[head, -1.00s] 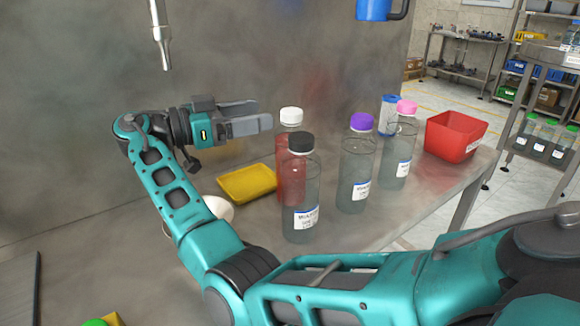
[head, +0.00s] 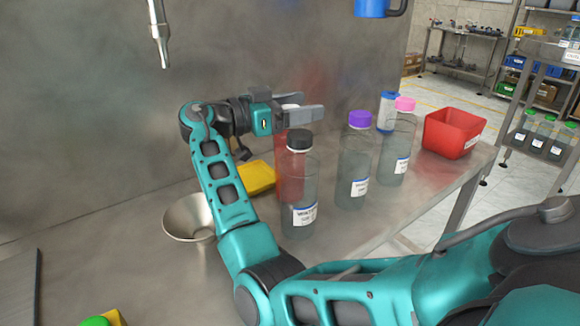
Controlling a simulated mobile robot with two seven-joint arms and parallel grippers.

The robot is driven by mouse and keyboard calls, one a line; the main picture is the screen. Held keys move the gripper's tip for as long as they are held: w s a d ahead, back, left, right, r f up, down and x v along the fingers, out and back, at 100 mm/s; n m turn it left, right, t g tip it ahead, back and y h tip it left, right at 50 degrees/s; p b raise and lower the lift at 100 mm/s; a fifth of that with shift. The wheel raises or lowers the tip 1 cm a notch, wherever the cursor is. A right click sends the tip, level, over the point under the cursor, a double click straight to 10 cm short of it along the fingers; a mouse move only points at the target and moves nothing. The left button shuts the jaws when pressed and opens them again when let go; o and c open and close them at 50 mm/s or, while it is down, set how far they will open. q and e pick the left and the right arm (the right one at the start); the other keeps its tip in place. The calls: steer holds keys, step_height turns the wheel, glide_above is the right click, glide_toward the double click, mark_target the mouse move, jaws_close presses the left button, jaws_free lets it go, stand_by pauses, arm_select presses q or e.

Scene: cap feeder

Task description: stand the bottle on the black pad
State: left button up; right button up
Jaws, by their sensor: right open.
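Several bottles stand upright on the metal bench: one with red contents (head: 284,182), one with a black cap (head: 301,185), one with a purple cap (head: 355,165) and one with a pink cap (head: 397,150). Which one the task means cannot be told. My right gripper (head: 308,108) is open at the top of the red bottle, its fingers pointing right. They cover most of that bottle's white cap; whether they touch it is unclear. No black pad shows clearly; a thin dark strip (head: 38,285) lies at the left. My left gripper is out of view.
A metal bowl (head: 176,218) and a yellow tray (head: 260,178) lie near my right arm, which partly covers both. A red bin (head: 452,134) and a blue-and-white container (head: 388,112) stand farther right. A nozzle (head: 158,35) hangs at upper left. The left bench is mostly clear.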

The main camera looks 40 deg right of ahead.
jaws_close()
stand_by(0.5)
steer(key=shift+r, duration=0.1)
